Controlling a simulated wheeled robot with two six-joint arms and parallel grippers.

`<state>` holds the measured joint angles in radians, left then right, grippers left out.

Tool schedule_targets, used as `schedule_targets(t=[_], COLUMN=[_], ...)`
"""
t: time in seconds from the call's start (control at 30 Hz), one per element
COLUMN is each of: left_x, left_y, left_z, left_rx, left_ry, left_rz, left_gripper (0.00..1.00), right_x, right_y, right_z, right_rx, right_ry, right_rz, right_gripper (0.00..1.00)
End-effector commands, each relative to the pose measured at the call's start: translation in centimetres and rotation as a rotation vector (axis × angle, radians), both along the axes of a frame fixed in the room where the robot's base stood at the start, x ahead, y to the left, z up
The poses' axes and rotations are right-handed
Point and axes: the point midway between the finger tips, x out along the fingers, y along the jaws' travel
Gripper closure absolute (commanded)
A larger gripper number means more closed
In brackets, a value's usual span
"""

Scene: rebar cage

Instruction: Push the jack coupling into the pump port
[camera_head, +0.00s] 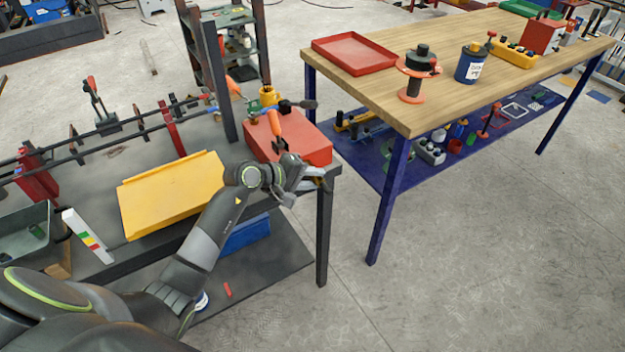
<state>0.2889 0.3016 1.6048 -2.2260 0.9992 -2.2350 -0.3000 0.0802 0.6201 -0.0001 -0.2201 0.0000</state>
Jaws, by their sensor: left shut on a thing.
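A red box-shaped unit with an orange lever (290,140), which looks like the pump, sits at the right end of the grey workbench. My left gripper (314,184) is beside its near right corner, at the bench edge. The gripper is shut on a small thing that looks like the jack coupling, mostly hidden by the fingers. The pump port is not clearly visible, and I cannot tell whether the coupling touches it. My right gripper is not in view.
A yellow sloped tray (172,194) lies on the bench left of my arm. Long dark bars with red clamps (172,130) run behind it. A dark upright post stands behind the pump. A wooden-topped table (455,85) with a red tray (353,55) stands to the right.

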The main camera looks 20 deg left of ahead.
Motion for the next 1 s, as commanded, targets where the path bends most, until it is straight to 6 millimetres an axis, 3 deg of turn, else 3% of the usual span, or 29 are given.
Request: schedule_targets(t=[0.17,0.2,0.4,0.77,1.0], left_x=[0.2,0.2,0.1,-0.2,-2.7], left_y=[0.2,0.2,0.1,0.5,2.4], left_z=[0.3,0.3,0.2,0.3,1.9], left_rx=[0.004,0.005,0.004,0.004,0.009], left_ry=[-0.008,-0.009,-0.007,-0.004,-0.006], left_rz=[0.003,0.004,0.003,0.004,0.003], left_gripper=[1.00,0.72,0.48,0.48,0.48], right_x=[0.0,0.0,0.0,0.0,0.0], right_y=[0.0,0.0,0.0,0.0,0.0], right_z=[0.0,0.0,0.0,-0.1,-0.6], right_rx=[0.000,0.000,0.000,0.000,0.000], right_ry=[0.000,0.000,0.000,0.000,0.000], right_rz=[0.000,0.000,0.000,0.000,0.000], right_gripper=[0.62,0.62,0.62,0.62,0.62])
